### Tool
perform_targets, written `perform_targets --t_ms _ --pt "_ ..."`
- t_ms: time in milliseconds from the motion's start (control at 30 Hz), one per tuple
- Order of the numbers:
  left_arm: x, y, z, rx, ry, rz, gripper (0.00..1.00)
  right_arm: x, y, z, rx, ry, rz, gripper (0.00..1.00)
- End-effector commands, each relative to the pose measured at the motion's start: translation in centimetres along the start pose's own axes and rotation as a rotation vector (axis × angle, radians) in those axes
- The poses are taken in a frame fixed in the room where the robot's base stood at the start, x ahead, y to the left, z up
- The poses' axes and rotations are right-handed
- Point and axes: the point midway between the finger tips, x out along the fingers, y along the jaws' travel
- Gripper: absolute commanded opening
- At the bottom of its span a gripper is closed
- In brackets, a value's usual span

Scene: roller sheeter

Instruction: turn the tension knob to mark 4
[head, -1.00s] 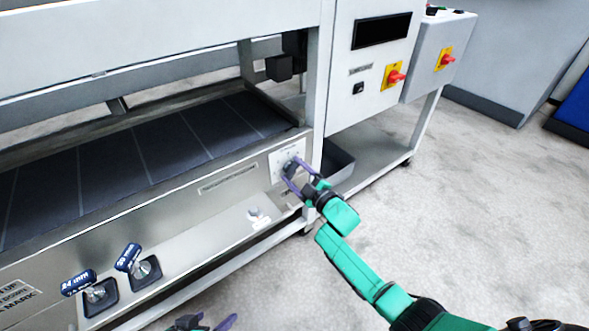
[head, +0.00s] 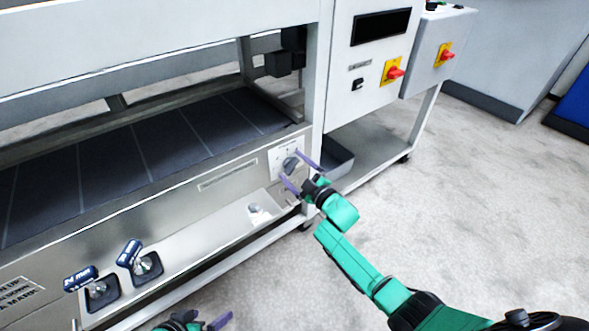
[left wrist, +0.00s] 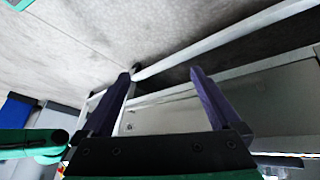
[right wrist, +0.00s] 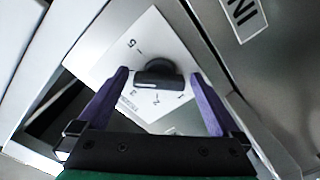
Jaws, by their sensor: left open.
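The tension knob (head: 291,165) is a dark bar knob on a white dial plate (head: 277,157) at the right end of the machine's front. In the right wrist view the knob (right wrist: 158,74) has a white line on its left half, pointing left between marks 3 and 5. Mark 4 is not readable; a finger covers part of that side. My right gripper (head: 303,174) is open, its fingers on either side of the knob with gaps showing in the right wrist view. My left gripper (head: 203,324) is open and empty at the bottom edge, away from the knob.
A red switch (head: 394,72) is on the upright cabinet. A grey bin (head: 338,160) stands on the shelf behind my right gripper. The floor at right is clear.

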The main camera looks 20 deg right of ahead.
Motion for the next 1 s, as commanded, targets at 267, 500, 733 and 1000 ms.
perform_targets --t_ms 267,500,733,1000 --pt "-2.2 -1.2 0.3 -0.006 -0.090 -0.038 0.97 -2.0 0.1 -0.1 0.000 -0.002 -0.001 1.00" --pt "-7.6 -3.5 1.8 -0.046 -0.306 -0.120 0.97 -7.7 0.2 -0.2 0.001 -0.003 -0.003 1.00" --pt "-5.5 -4.7 3.4 -0.065 -0.362 -0.146 0.97 -13.3 0.1 -0.1 0.002 -0.003 -0.002 1.00" --pt "-4.5 -4.9 3.9 -0.066 -0.361 -0.148 0.97 -14.6 0.0 0.0 0.000 0.000 0.000 1.00"
